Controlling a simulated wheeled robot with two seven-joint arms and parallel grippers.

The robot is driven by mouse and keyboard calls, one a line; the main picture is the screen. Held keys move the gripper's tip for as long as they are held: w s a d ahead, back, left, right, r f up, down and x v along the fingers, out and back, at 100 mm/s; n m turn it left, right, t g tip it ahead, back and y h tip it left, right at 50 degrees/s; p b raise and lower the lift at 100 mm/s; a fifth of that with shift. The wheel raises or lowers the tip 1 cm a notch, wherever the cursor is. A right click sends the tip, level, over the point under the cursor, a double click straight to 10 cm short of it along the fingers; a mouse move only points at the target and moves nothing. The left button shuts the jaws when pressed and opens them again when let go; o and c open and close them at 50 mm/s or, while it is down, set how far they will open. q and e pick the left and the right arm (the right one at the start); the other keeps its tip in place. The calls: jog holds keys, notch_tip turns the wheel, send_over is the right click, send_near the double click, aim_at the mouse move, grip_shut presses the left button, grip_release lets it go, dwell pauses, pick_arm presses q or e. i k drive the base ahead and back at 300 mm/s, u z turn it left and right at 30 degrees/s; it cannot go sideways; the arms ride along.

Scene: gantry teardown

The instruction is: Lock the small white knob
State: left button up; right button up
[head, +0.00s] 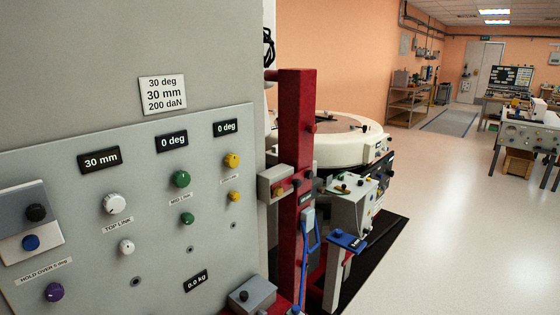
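A grey control panel (75,190) fills the left of the head view. The small white knob (127,247) sits on it, below the larger white knob (115,204) and the "TOP LINK" label (117,225). A display reading "30 mm" (99,160) is above the larger white knob. Whether the small white knob is locked cannot be told. Neither of my grippers shows in the head view.
Green knobs (181,179), yellow knobs (232,160) and a purple knob (54,292) share the panel. A red post (297,130) stands to its right, with a round white machine (335,150) behind. The floor (450,210) at right is clear.

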aim_at(127, 247)
jog(key=z, duration=2.3)
jog(key=k, duration=1.9)
jog(key=u, duration=2.45)
